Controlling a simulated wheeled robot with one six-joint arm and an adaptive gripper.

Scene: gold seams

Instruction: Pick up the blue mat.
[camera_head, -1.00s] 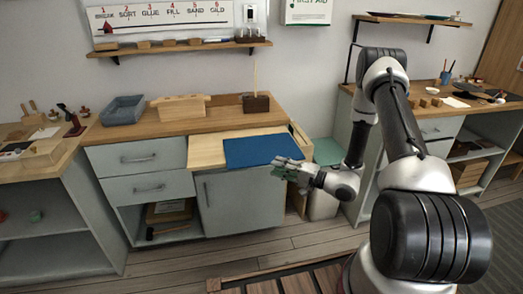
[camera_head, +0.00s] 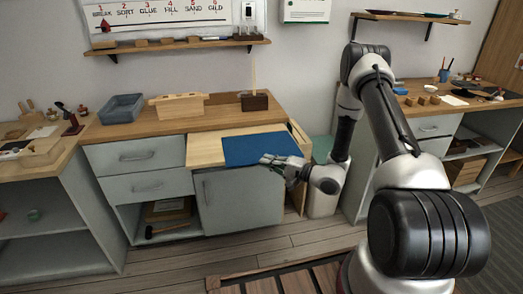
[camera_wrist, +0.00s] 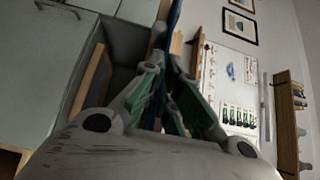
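The blue mat (camera_head: 252,149) lies flat on the pale wooden board of the workbench, its front edge reaching the board's front. My gripper (camera_head: 266,160) is at the mat's front right edge. In the wrist view the mat (camera_wrist: 174,14) shows nearly edge-on as a narrow blue strip between the fingers. The fingers of my gripper (camera_wrist: 168,38) stand on either side of that strip, with a gap between their green pads. The fingers hide part of the mat's edge, and contact with it cannot be made out.
The pale board (camera_head: 205,152) projects over a grey cabinet (camera_head: 240,203). Behind it stand a grey bin (camera_head: 122,108), a wooden block (camera_head: 180,105) and a dark holder (camera_head: 254,101). A second bench (camera_head: 425,112) is at right. The floor (camera_head: 190,262) in front is partly clear.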

